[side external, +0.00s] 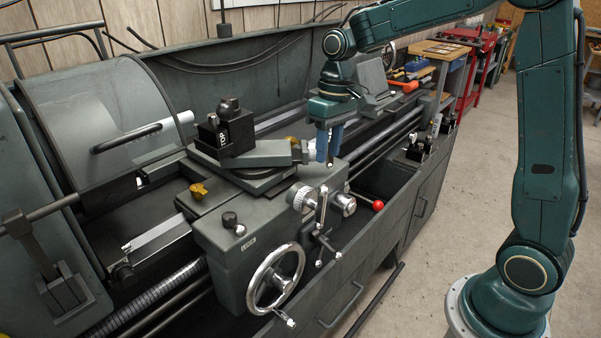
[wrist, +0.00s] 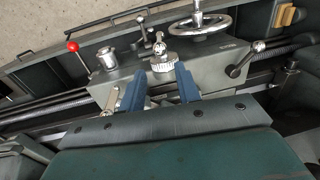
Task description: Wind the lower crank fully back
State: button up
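A silver crank (side external: 322,207) with a knurled dial (side external: 302,199) sits on the front of the lathe's carriage; I take it as the lower crank. Its arm stands roughly upright in the side view. In the wrist view the crank (wrist: 159,43) and dial (wrist: 163,66) show just beyond my fingertips. My gripper (side external: 329,158) points down above and behind the dial, near the upper slide. Its two blue fingers (wrist: 160,80) are apart with nothing held between them. Another silver part (wrist: 112,98) beside the left finger is partly hidden; I cannot tell whether it is touched.
A large handwheel (side external: 275,278) is on the apron's front, below left of the crank. A red-balled lever (side external: 378,205) and a chrome knob (side external: 343,204) are to the right. The black tool post (side external: 225,133) stands left of my gripper. Open floor (side external: 440,210) lies in front of the lathe.

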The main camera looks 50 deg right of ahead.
aim_at(322, 202)
jog(key=shift+f, duration=0.1)
jog(key=f, duration=0.4)
jog(key=a+f, duration=0.1)
jog(key=f, duration=0.8)
jog(key=shift+a+f, duration=0.2)
jog(key=shift+f, duration=0.1)
jog(key=shift+c, duration=0.4)
jog(key=c, duration=0.6)
